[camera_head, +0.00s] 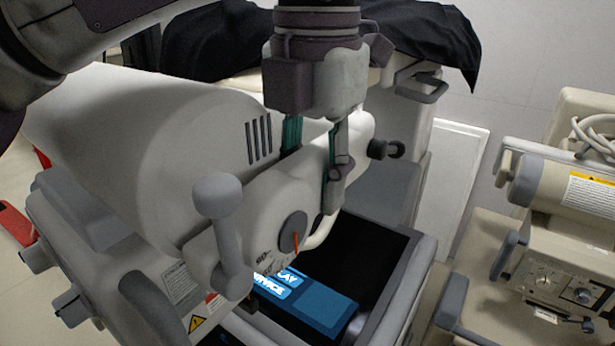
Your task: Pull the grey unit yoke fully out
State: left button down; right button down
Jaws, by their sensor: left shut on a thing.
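The grey unit (150,120) is a large pale rounded housing on a wheeled-looking cart. A pale curved bar, which I take for its yoke (322,234), shows at the housing's right end, beside a dark round dial with an orange mark. My left gripper (320,185) comes down from above onto this end and is shut on the yoke. One finger shows in front; the tip of the other is hidden by the housing. The gripped part is mostly hidden, so how far the yoke is out cannot be told. My right gripper is not in view.
A ball-topped lever (220,230) stands at the housing's front. Below is a dark recess with a lit blue display panel (305,300). A black knob (378,149) is just right of the gripper. Another beige unit (560,240) stands at right. Black cloth (425,40) lies behind.

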pick_arm(q)
jog(key=shift+r, duration=0.45)
jog(key=c, duration=1.2)
grip_release()
jog(key=shift+c, duration=0.2)
jog(key=o, duration=0.4)
jog(key=shift+s+d, duration=0.15)
jog(key=shift+s, duration=0.1)
jog(key=shift+s+f, duration=0.1)
notch_tip(320, 180, up, 8)
jog(key=shift+r, duration=0.1)
